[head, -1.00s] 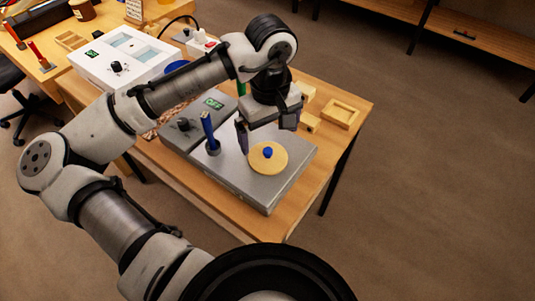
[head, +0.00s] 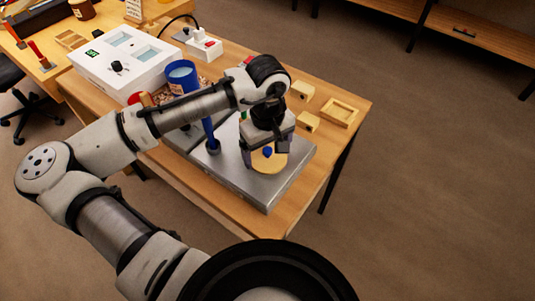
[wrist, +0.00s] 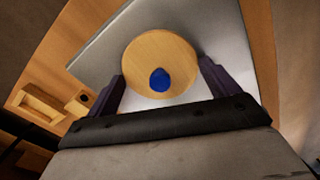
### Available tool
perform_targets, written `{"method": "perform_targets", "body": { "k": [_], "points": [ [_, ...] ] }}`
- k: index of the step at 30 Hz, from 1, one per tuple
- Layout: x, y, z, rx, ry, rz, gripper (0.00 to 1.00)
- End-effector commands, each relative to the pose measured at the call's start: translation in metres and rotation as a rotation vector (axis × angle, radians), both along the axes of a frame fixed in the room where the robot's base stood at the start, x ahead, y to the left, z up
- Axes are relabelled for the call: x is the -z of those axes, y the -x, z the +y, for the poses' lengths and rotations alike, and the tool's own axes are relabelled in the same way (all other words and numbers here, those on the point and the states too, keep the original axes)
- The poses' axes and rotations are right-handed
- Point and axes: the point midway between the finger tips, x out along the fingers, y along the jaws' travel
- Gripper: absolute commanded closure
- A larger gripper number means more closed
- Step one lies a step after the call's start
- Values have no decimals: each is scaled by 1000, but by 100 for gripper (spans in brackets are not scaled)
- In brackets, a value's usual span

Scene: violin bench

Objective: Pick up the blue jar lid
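The jar lid is a round pale-wood disc with a blue knob (head: 267,153). It lies flat on the grey metal plate of a bench device (head: 262,190). In the wrist view the lid (wrist: 152,52) is near the top middle, with its knob facing me. My gripper (head: 264,151) is open and empty over the lid, pointing down. In the wrist view its two dark fingers (wrist: 158,80) show on either side of the lid's near part. I cannot tell how far the fingertips are above the plate. In the head view the gripper hides part of the lid.
An open blue jar (head: 183,78) stands behind my forearm. A blue upright handle (head: 209,132) stands on the device left of my gripper. Small wooden blocks (head: 307,122) and a wooden tray (head: 340,112) lie to the right. A white device (head: 125,58) stands at the back left.

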Motion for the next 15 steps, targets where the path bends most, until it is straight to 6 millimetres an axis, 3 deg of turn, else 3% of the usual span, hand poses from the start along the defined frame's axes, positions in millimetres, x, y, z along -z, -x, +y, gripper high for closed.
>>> {"method": "perform_targets", "body": {
  "k": [1, 5, 15],
  "points": [
    [0, 0, 0, 0, 0, 0, 20],
    [0, 0, 0, 0, 0, 0, 37],
    [-4, 0, 0, 0, -1, -1, 37]
  ]
}}
